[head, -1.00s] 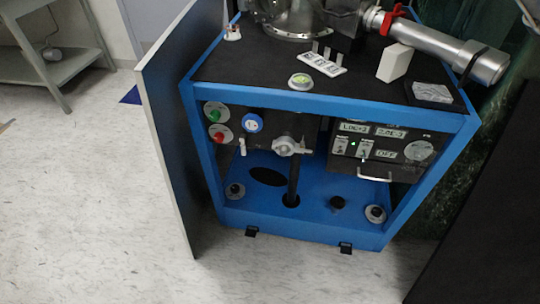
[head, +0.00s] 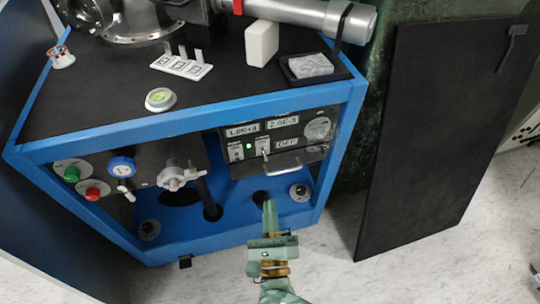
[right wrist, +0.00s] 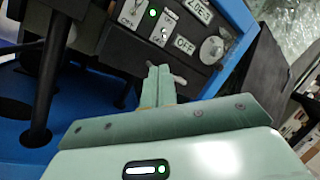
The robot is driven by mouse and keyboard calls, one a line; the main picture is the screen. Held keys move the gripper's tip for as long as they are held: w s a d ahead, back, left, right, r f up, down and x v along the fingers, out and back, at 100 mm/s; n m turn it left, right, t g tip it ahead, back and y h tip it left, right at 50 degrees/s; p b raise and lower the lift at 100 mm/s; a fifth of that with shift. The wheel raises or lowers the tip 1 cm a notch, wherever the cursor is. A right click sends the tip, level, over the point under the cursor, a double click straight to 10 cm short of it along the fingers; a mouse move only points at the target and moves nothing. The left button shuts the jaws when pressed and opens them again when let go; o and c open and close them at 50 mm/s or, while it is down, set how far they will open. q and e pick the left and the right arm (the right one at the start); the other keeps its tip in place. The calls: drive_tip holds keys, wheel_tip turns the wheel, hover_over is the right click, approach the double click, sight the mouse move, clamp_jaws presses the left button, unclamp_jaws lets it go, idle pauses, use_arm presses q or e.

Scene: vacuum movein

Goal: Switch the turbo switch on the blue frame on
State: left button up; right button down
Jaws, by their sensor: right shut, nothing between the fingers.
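The blue frame (head: 215,104) holds a black control panel (head: 281,133) at its front right. I cannot read which is labelled turbo. My right gripper (head: 268,204) is shut and empty, below and in front of the panel, apart from the switches. In the right wrist view its fingertips (right wrist: 158,70) point toward the panel. My left gripper is out of view.
A handle bar sticks out under the panel. A blue knob (head: 121,166), green button (head: 71,174), red button (head: 93,194) and valve (head: 179,176) sit to the left. A black panel door (head: 435,135) stands at right. Floor in front is clear.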

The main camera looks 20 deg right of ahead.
sight(265, 156)
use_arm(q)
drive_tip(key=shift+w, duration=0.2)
use_arm(e)
drive_tip(key=shift+w+d+r+m+h, duration=0.15)
drive_tip(key=shift+w+d+m+h, duration=0.15)
drive_tip(key=shift+m+h, duration=0.4)
drive_tip(key=b+x, duration=0.1)
drive_tip(key=x, duration=0.8)
drive_tip(key=shift+b, duration=0.35)
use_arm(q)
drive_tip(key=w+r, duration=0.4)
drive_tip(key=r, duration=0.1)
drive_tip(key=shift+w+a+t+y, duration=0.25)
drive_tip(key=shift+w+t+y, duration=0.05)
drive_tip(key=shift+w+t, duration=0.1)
use_arm(e)
drive_tip(key=shift+w+d+r, duration=0.1)
drive_tip(key=shift+w+d, duration=0.05)
drive_tip(key=shift+w, duration=0.25)
